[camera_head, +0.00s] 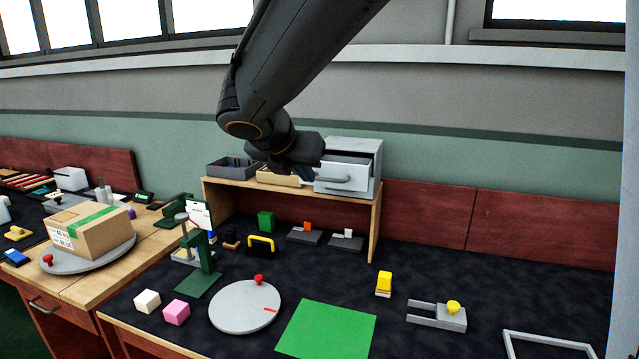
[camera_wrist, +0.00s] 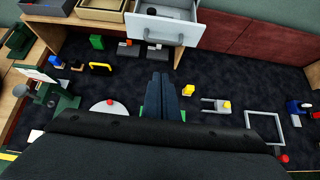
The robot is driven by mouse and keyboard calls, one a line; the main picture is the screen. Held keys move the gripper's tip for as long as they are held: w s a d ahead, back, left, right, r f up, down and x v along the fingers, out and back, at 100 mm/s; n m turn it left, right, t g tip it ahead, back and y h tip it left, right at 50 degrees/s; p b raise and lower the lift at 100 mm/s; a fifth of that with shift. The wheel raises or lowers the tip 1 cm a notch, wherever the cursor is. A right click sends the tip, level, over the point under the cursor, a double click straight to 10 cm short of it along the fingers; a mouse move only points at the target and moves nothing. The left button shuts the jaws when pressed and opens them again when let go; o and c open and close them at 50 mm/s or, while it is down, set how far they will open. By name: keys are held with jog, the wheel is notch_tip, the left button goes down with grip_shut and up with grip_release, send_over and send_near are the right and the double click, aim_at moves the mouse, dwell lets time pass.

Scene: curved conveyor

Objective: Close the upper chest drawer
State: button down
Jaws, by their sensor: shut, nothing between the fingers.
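The grey chest (camera_head: 357,148) stands on the right end of a wooden shelf. Its drawer (camera_head: 343,177) is pulled out toward the front, with a grey bar handle on its face. In the wrist view the open drawer (camera_wrist: 163,29) shows at the top, its handle (camera_wrist: 163,38) facing me. My gripper's fingers (camera_wrist: 161,82) are together and empty in the wrist view, pointing up toward the drawer and apart from it in the picture. In the head view my wrist is in front of the chest's left part, and the fingertips cannot be made out.
The wooden shelf (camera_head: 238,185) also carries a dark tray (camera_head: 231,168) left of the chest. Below are a green block (camera_head: 266,220), a grey disc (camera_head: 244,307), a green mat (camera_head: 327,330) and a green press (camera_head: 203,262).

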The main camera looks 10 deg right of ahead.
aim_at(338, 169)
jog(key=w+d+r+p+x, duration=0.1)
jog(key=r+p+x, duration=0.1)
jog(key=x, duration=1)
jog(key=shift+w, duration=0.45)
jog(key=shift+d, duration=0.1)
jog(key=w+d+p, duration=0.1)
jog(key=w+d, duration=0.1)
jog(key=w, duration=0.1)
jog(key=w+d+p, duration=0.1)
jog(key=w+d, duration=0.1)
jog(key=w, duration=0.2)
jog(key=w+d+p, duration=0.1)
jog(key=w+d, duration=0.1)
jog(key=w, duration=0.2)
jog(key=shift+w+d+r, duration=0.15)
jog(key=shift+d, duration=0.1)
